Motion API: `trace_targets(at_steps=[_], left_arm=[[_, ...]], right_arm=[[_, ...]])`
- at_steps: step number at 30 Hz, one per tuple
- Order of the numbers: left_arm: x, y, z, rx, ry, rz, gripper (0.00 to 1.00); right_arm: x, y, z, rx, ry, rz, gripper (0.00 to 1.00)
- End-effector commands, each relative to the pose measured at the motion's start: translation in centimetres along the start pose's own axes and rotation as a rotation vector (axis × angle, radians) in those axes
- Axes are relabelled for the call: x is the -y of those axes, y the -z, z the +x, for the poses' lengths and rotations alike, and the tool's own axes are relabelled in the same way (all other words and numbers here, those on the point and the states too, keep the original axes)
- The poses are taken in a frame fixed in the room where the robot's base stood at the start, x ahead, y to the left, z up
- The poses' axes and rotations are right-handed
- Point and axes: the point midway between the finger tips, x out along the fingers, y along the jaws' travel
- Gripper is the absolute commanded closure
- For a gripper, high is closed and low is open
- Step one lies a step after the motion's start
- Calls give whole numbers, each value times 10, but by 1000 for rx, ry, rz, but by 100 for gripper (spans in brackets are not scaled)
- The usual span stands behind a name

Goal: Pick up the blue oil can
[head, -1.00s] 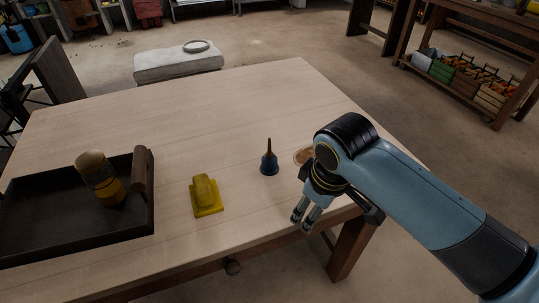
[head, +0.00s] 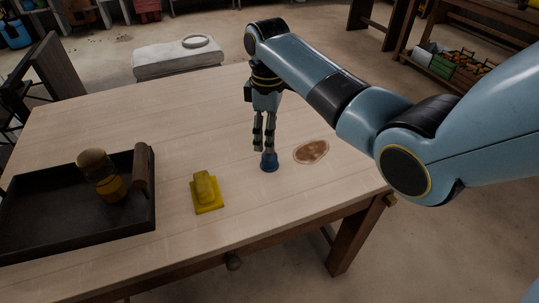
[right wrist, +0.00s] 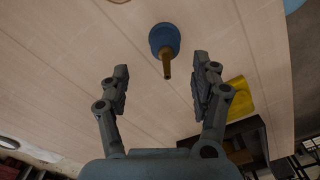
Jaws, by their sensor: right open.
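The blue oil can (head: 269,162) stands upright on the wooden table (head: 160,130); the gripper hides its spout in the head view. In the right wrist view the can (right wrist: 164,38) shows its blue body and brownish spout, ahead of the fingers and roughly midway between their lines. My right gripper (head: 264,148) points down just above and behind the can. It is open, with nothing between its fingertips (right wrist: 160,75). My left gripper is not in view.
A yellow block-like object on a square base (head: 206,193) sits left of the can. A dark tray (head: 60,222) at the left holds a jar (head: 101,177) and a wooden-handled piece (head: 142,167). A flat brown patch (head: 312,151) lies right of the can.

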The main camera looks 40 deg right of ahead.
Motion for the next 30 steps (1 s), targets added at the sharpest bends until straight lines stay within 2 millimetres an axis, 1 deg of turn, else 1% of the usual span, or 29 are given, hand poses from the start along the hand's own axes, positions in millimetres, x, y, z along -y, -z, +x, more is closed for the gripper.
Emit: trace_targets(at_steps=[1, 5, 8, 12, 15, 23, 30], left_arm=[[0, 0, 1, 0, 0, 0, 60], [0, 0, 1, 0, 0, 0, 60], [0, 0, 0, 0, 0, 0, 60], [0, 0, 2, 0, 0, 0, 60], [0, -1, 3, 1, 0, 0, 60], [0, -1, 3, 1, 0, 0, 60], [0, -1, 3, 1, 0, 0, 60]], right_arm=[[0, 0, 6, 1, 1, 0, 36], [1, -1, 15, 0, 0, 1, 36], [5, -3, 28, 1, 2, 1, 36], [8, -4, 51, 0, 1, 2, 36], [8, -4, 61, 0, 0, 1, 36], [8, -4, 63, -1, -2, 1, 36], [8, -4, 63, -1, -1, 1, 67]])
